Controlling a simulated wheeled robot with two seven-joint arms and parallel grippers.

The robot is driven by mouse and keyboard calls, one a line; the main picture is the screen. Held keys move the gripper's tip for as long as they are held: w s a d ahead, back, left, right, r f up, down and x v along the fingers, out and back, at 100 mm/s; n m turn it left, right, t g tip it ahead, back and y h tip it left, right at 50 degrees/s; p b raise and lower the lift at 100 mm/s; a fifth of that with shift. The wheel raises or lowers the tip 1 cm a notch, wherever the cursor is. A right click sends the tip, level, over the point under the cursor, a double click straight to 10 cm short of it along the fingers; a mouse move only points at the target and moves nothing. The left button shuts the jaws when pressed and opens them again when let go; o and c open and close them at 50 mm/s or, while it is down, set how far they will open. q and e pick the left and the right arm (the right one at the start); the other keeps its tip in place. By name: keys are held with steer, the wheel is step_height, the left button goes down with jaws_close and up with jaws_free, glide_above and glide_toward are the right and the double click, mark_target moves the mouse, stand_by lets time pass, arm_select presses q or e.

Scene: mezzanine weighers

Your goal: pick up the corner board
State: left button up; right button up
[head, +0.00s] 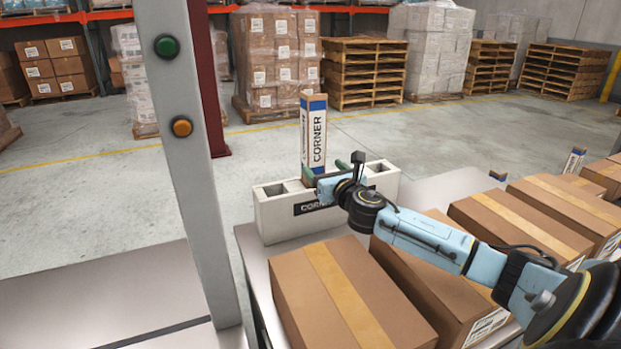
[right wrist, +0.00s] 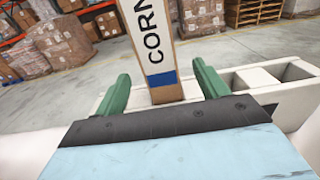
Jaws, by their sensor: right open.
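The corner board (head: 314,137) is a tall white and brown post with blue bands and the word CORNER. It stands upright in a pale slotted holder (head: 275,220) labelled CORNER. My right gripper (head: 310,174) is at the lower part of the board, just above the holder. In the right wrist view the board (right wrist: 153,50) stands between the two green fingers (right wrist: 160,88), with a gap on each side. The gripper is open. The board's foot is hidden in the head view. My left gripper is not in view.
Several taped cardboard boxes (head: 350,295) lie on the metal table in front of and right of the holder. A grey post (head: 185,150) with green and orange buttons rises at left. A smaller similar board (head: 574,160) stands at far right. Pallets and wrapped loads stand behind.

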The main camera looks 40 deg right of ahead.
mark_target(317, 162)
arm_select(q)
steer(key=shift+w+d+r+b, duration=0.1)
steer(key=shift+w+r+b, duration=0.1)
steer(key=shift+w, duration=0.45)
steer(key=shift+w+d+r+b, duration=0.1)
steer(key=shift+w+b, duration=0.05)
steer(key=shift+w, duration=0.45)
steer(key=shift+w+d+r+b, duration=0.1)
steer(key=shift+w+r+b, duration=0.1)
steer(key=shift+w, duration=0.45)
arm_select(e)
steer(key=shift+x, duration=3.45)
steer(key=shift+a, duration=0.15)
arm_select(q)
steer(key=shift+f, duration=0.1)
arm_select(e)
steer(key=c, duration=1.1)
